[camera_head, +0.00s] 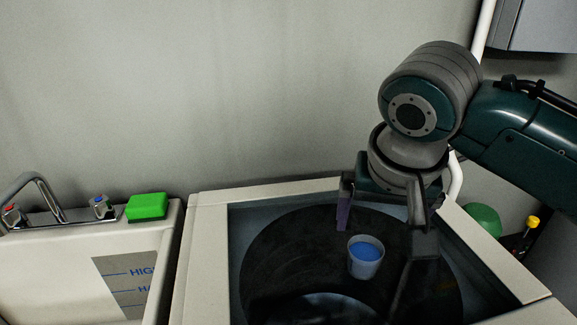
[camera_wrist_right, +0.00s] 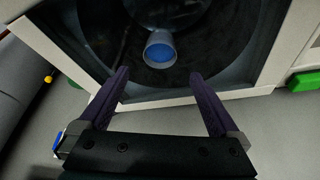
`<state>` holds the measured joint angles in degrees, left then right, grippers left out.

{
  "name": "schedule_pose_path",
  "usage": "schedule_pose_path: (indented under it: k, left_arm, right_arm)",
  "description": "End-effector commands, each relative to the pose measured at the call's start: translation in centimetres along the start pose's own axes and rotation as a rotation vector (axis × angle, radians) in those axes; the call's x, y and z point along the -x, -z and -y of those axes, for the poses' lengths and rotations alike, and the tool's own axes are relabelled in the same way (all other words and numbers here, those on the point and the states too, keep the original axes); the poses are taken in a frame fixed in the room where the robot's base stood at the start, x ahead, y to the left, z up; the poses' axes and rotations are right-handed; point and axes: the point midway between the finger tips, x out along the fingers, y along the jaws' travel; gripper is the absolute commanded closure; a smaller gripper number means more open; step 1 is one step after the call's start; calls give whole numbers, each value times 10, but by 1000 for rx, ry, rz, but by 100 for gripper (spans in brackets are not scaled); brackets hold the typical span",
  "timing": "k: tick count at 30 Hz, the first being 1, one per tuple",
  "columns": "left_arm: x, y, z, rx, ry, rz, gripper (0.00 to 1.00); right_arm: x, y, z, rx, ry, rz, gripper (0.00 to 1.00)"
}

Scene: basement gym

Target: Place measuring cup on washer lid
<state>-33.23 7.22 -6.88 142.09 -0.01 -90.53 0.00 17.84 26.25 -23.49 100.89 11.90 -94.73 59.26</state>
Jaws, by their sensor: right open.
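The measuring cup (camera_head: 365,268), pale with blue inside, stands upright on the dark, glassy washer lid (camera_head: 290,255), which is framed in off-white. The cup also shows in the right wrist view (camera_wrist_right: 159,58), over the lid (camera_wrist_right: 215,45). My right gripper (camera_head: 379,236) comes in from the right over the washer. Its fingers are spread and empty. In the right wrist view the gripper (camera_wrist_right: 159,75) has the cup ahead of its fingertips, roughly centred between them and apart from both. My left gripper is not in view.
A sink with a tap (camera_head: 45,203) stands left of the washer, with a green sponge (camera_head: 147,206) on its edge. A green round thing (camera_head: 484,219) and a yellow-capped bottle (camera_head: 527,237) sit at the right. A grey wall (camera_head: 230,90) closes the back.

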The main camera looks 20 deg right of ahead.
Motion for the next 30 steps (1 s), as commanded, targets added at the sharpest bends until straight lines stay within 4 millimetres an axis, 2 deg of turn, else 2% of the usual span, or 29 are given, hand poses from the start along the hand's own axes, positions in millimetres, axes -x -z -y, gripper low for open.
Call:
schedule_pose_path:
  k: [3, 6, 8, 11, 16, 18, 21, 25, 30]
  left_arm:
    - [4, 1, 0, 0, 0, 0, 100]
    - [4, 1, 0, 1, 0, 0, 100]
    - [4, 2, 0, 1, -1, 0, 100]
    - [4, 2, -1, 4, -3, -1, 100]
    - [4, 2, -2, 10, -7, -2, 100]
    - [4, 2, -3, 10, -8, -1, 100]
    - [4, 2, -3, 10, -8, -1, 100]
    - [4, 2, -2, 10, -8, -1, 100]
    - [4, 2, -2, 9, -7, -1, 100]
  right_arm:
    - [18, 0, 1, 0, 2, 0, 2]
    - [25, -2, 0, 6, 3, 3, 2]
    - [26, -11, 1, 36, 14, 13, 2]
    - [25, -46, 3, 157, 62, 48, 2]
    - [35, -123, -6, 441, 187, 91, 2]
    - [44, -145, -16, 538, 220, 90, 2]
    - [55, -167, -32, 646, 241, 82, 2]
    - [65, -179, -47, 730, 244, 70, 2]
    - [68, -182, -51, 759, 242, 65, 2]
